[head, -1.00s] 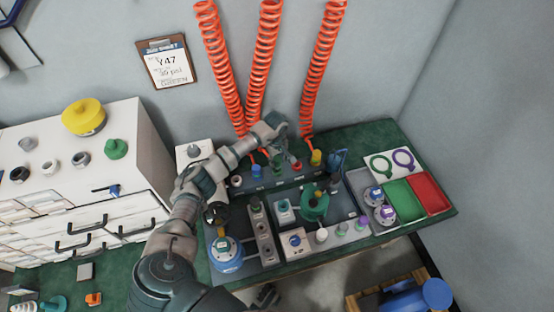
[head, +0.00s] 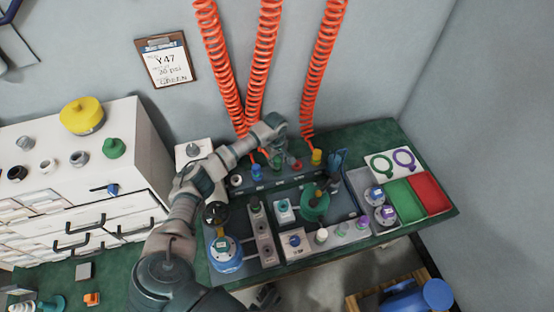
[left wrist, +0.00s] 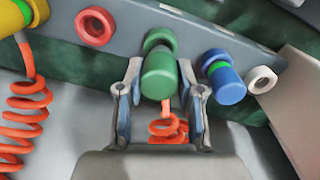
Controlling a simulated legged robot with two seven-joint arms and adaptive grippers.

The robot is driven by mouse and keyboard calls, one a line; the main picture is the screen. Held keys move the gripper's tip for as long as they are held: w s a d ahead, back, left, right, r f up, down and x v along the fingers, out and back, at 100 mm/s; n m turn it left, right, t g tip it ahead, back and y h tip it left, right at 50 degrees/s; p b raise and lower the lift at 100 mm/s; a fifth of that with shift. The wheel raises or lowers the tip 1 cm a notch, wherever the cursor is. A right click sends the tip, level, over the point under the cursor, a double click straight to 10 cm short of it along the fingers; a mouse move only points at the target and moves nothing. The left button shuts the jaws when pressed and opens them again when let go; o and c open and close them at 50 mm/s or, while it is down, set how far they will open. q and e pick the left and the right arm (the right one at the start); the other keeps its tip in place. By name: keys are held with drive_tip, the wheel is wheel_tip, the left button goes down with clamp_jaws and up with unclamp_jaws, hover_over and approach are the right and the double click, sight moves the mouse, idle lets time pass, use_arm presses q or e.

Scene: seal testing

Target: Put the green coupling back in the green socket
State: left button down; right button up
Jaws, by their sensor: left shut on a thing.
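My left gripper (left wrist: 160,103) is shut on the green coupling (left wrist: 158,76), which sits between its two fingers. A green socket ring (left wrist: 160,38) shows just behind the coupling on the grey manifold. The coupling's end overlaps the ring in this view, and I cannot tell whether it is seated or just in front. An orange coiled hose (left wrist: 166,126) shows below the coupling, between the fingers. In the head view my left gripper (head: 278,148) is at the manifold, small and partly hidden by its own wrist. My right gripper is not in view.
A blue coupling (left wrist: 225,80) stands close to the right finger, beside an empty white ring (left wrist: 262,80). An empty red ring (left wrist: 95,27) and a yellow coupling (left wrist: 18,18) are to the left. Orange coils (head: 266,60) hang behind. A green wheel (head: 314,205) stands in front.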

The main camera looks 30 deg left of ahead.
use_arm(q)
drive_tip(key=shift+f+b, duration=0.35)
drive_tip(key=shift+f, duration=0.25)
drive_tip(key=shift+s+d+f+b, duration=0.1)
drive_tip(key=shift+d+f+b, duration=0.05)
drive_tip(key=shift+f+b, duration=0.3)
drive_tip(key=c, duration=0.7)
unclamp_jaws()
drive_tip(key=shift+f, duration=0.1)
